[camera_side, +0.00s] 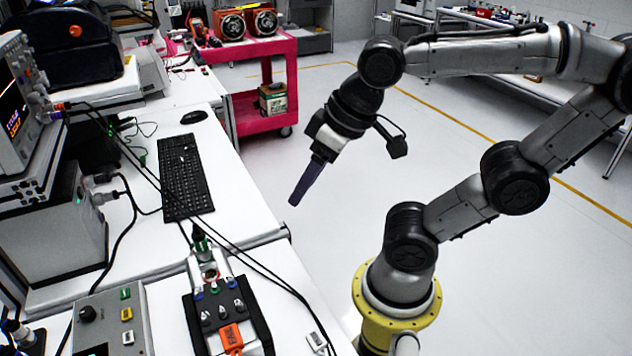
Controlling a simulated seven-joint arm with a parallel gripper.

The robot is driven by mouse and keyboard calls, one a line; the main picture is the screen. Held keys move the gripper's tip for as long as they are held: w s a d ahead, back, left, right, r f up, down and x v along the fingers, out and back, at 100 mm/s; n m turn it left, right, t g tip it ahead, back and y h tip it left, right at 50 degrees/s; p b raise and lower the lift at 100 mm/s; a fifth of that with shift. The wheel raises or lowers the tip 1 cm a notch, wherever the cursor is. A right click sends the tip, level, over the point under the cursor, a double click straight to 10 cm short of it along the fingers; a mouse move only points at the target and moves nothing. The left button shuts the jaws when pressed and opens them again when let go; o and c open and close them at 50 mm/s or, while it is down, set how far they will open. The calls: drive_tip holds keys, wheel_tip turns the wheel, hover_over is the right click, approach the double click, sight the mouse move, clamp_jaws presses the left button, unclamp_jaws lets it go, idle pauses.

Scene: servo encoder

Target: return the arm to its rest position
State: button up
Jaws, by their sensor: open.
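My gripper (308,180) hangs over the open floor, just right of the white bench's edge. Its purple fingers point down and to the left and hold nothing that I can see. The fingers overlap from this side, so the gap between them is hard to see. My arm reaches up from a yellow base ring at the lower right and bends over toward the bench. A cable loops beside the wrist.
The white bench (235,195) carries a black keyboard (183,178), a mouse (194,117), a black fixture with an orange tag (231,338), a control box (115,318) and loose cables. A red cart (262,108) stands behind. The floor around my gripper is clear.

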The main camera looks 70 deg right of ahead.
drive_tip(key=shift+s+d+f+n, duration=0.4)
drive_tip(key=shift+s+d+f, duration=0.15)
drive_tip(key=shift+d, duration=0.1)
idle(2.0)
